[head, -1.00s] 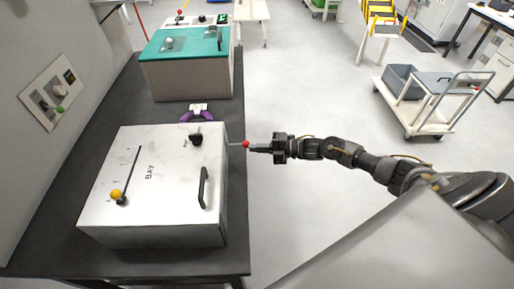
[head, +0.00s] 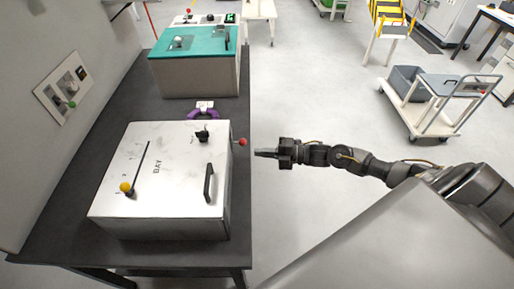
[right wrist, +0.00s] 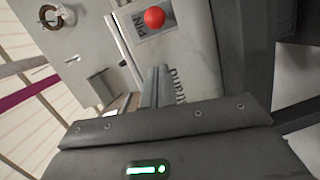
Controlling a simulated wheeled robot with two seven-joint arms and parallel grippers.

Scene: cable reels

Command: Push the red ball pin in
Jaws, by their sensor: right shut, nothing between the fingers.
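The red ball pin (head: 242,142) sticks out a short way from the right side of the white box (head: 130,212) marked BAY. In the right wrist view the red ball (right wrist: 154,18) stands in front of a plate lettered PIN. My right gripper (head: 256,153) is shut and empty. Its fingertips are just right of the ball and slightly lower in the picture, with a small gap between them. The shut fingers (right wrist: 155,77) also show in the right wrist view, below the ball. My left gripper is not in view.
The box stands on a dark table (head: 60,215) and has a yellow-knobbed lever (head: 125,187), a black knob and a black handle (head: 209,183). Open floor is right of the table.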

